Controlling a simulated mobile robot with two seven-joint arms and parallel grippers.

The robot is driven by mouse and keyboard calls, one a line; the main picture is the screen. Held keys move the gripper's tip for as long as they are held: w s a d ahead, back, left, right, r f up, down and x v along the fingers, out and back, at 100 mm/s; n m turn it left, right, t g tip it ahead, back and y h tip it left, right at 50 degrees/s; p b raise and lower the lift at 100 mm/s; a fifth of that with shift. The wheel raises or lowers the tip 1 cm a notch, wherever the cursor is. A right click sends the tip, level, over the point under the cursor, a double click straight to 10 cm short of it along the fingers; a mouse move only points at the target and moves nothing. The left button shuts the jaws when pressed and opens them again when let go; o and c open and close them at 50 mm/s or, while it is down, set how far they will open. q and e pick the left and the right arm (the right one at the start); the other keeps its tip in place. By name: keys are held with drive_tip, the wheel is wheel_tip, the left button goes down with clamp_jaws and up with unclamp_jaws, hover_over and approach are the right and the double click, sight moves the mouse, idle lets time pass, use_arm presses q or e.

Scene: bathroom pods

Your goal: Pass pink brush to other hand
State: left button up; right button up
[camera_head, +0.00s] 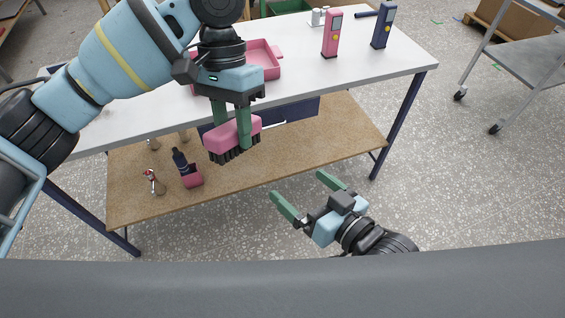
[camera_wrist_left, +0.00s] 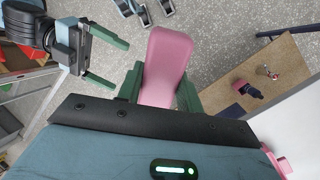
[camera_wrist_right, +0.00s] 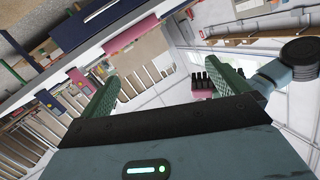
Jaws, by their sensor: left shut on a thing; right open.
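The pink brush (camera_head: 232,138) has a pink back and dark bristles that point down in the head view. My left gripper (camera_head: 232,125) is shut on it and holds it in the air in front of the table. The left wrist view shows its pink back (camera_wrist_left: 167,65) between the green fingers. My right gripper (camera_head: 306,188) is open and empty, lower and to the right of the brush, with a clear gap between them. It also shows at the upper left of the left wrist view (camera_wrist_left: 108,62). In the right wrist view the brush (camera_wrist_right: 203,85) shows partly behind a green finger.
The white table (camera_head: 400,62) carries a pink tray (camera_head: 262,55), a pink device (camera_head: 332,34) and a dark blue device (camera_head: 383,25). Its lower wooden shelf (camera_head: 300,150) holds a dark bottle (camera_head: 180,160) and small items. A grey cart (camera_head: 520,60) stands at the right. Open floor lies between.

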sight(227, 132)
drive_tip(key=s+a+r+n+g+y, duration=0.1)
drive_tip(key=a+r+y, duration=0.1)
drive_tip(key=r, duration=0.3)
drive_tip(key=s+a+r+n+y, duration=0.1)
drive_tip(key=a+r+n+y, duration=0.15)
drive_tip(key=r, duration=0.25)
drive_tip(key=shift+m+h, duration=0.35)
drive_tip(key=shift+m, duration=0.1)
drive_tip(key=shift+x, duration=6.15)
drive_tip(key=c, duration=0.5)
use_arm(q)
drive_tip(key=o, duration=1.1)
use_arm(e)
drive_tip(key=shift+c, duration=0.7)
use_arm(q)
drive_tip(key=shift+s+d, duration=0.1)
drive_tip(key=shift+d, duration=0.05)
drive_tip(key=v, duration=1.2)
